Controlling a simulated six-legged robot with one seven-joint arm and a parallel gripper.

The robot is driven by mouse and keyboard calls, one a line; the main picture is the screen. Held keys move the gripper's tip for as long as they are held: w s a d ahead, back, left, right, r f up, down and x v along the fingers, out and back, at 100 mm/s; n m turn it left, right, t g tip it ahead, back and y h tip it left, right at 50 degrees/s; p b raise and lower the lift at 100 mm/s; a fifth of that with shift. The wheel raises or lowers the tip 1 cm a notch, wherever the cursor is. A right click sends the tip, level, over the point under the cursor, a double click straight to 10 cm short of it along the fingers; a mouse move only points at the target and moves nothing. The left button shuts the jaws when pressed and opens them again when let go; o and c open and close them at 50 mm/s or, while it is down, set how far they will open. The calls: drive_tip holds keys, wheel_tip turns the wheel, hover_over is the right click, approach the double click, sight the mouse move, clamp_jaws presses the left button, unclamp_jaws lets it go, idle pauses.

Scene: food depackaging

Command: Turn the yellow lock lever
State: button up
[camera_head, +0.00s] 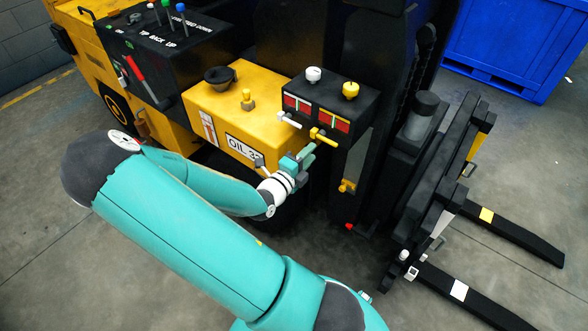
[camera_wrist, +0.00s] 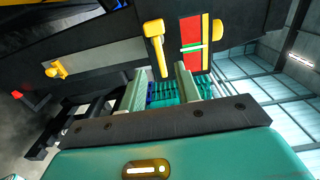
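The yellow lever (camera_head: 322,136) sticks out from the front of a black control box (camera_head: 331,104), below a red indicator panel. In the wrist view the same yellow lever (camera_wrist: 157,48) hangs down in the picture from its round hub, beside a red and yellow panel (camera_wrist: 192,46) with a green mark. My gripper (camera_head: 306,154) is close in front of the box at the lever. In the wrist view my gripper (camera_wrist: 160,80) is open, with one pale green finger on each side of the lever's free end. Gaps show between lever and fingers; contact cannot be told.
A white lever (camera_head: 288,119) sits left of the yellow one. A white knob (camera_head: 313,74) and a yellow knob (camera_head: 350,90) stand on top. A smaller yellow handle (camera_head: 347,186) is below. Black forks (camera_head: 510,234) extend right. A blue crate (camera_head: 515,45) stands behind.

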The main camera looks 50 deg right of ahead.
drive_tip(key=a, duration=0.7)
drive_tip(key=shift+s+a, duration=0.35)
drive_tip(key=s+a+r+m+g+y, duration=0.2)
drive_tip(key=a+m+y, duration=0.35)
drive_tip(key=m, duration=0.65)
drive_tip(key=s+a+r+m+g+y, duration=0.25)
drive_tip(key=a+m+y, duration=0.3)
drive_tip(key=m, duration=0.55)
drive_tip(key=a+r+m+t+y, duration=0.7)
drive_tip(key=a+r+m, duration=0.7)
drive_tip(key=r, duration=0.4)
drive_tip(key=shift+w+a+t, duration=0.2)
drive_tip(key=shift+a+t, duration=0.1)
drive_tip(key=shift+t, duration=0.45)
